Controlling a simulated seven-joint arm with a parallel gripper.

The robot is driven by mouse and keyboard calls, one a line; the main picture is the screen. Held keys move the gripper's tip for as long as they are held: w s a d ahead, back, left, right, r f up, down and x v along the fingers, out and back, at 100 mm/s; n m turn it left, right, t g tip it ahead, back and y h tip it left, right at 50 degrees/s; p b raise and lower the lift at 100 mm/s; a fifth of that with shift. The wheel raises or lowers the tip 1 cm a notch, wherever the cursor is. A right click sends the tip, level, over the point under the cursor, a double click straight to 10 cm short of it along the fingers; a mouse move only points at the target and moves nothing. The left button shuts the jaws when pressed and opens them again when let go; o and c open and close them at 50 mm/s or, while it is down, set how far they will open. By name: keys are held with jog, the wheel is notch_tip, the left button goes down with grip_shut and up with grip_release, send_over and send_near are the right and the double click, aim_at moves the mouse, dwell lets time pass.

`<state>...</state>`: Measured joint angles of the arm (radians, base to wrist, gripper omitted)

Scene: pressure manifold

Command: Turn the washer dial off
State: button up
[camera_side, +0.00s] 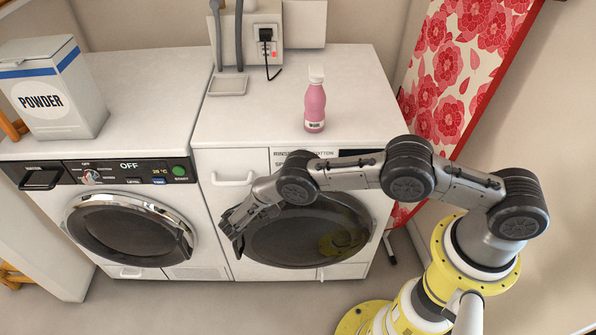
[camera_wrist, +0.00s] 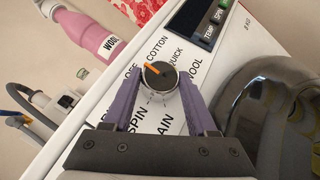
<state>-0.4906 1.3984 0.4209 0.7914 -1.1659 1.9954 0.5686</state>
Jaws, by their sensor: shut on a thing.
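The washer dial (camera_wrist: 160,80) is a dark round knob with a pale rim and an orange pointer. In the wrist view the pointer aims up and left, between the OFF and COTTON labels. My gripper (camera_wrist: 158,92) has its two purple fingers shut on the dial, one on each side. In the side view my gripper (camera_side: 236,226) shows in front of the right-hand washer (camera_side: 222,160). I cannot make out the dial there, where my arm covers much of the panel (camera_side: 290,157).
A pink bottle (camera_side: 315,107) stands on the right-hand washer; it also shows in the wrist view (camera_wrist: 95,32). A powder box (camera_side: 55,95) stands on the left-hand machine (camera_side: 140,140). The round door (camera_side: 290,240) bulges near my gripper.

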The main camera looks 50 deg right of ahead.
jog(key=o, duration=1.4)
jog(key=shift+c, duration=0.2)
jog(key=shift+r, duration=0.1)
jog(key=shift+r, duration=0.3)
notch_tip(320, 180, up, 2)
jog(key=shift+r, duration=0.2)
jog(key=s+d+r, duration=0.1)
jog(key=s+r, duration=0.8)
jog(key=s, duration=0.5)
jog(key=shift+r, duration=0.4)
